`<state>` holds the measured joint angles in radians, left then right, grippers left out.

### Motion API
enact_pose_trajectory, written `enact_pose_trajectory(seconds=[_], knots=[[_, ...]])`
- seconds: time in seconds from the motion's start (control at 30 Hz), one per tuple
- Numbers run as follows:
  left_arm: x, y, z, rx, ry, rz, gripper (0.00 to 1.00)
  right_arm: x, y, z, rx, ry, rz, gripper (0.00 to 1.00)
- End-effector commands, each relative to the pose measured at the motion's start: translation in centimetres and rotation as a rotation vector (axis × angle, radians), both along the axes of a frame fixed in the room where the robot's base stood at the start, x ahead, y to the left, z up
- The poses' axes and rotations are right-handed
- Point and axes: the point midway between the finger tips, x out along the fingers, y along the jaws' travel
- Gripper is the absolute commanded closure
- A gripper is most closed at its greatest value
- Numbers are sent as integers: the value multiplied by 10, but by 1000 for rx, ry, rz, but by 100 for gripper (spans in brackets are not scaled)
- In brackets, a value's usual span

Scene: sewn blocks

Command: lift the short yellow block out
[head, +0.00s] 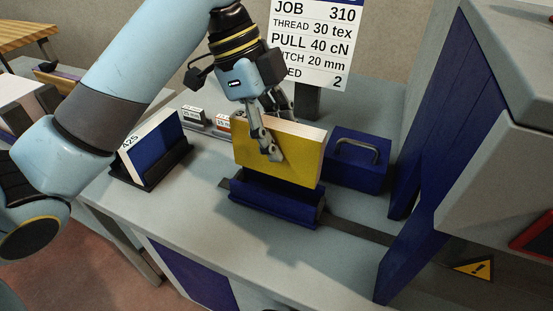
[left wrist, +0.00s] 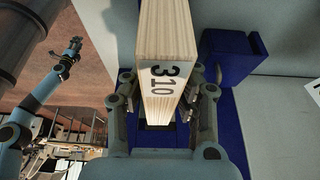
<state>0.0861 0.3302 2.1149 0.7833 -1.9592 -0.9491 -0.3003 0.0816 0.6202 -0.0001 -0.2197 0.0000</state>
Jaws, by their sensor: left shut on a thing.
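The short yellow block (head: 302,158) is upright, with a yellow side and a pale top edge. My left gripper (head: 272,146) is shut on it from above, with a finger on its near face. The block's lower edge shows just above the dark blue holder (head: 275,205); I cannot tell whether it is fully clear. In the left wrist view the block (left wrist: 166,35) is between the fingers (left wrist: 165,97), its pale edge marked 310. A light blue arm with a dark gripper (left wrist: 72,48), seemingly my right, shows there small; its jaws are unclear.
A blue box with a grey handle (head: 358,160) stands close right of the block. A blue and white block (head: 153,146) sits in a dark holder on the left. A sign reading JOB 310 (head: 318,40) stands behind. A large blue and grey cabinet (head: 440,110) bounds the right.

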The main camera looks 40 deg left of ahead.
Motion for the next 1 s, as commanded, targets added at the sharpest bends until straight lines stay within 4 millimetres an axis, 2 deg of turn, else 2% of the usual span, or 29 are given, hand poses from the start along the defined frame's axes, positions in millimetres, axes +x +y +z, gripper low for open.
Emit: enact_pose_trajectory(seconds=[0.1,0.2,1.0], knots=[[1,0,22,1,-3,-1,100,1,0,6,0,-1,0,63],[0,0,32,0,-2,1,100,1,0,11,0,-2,0,63],[0,0,72,0,-2,0,100,3,3,55,3,-4,-1,63]])
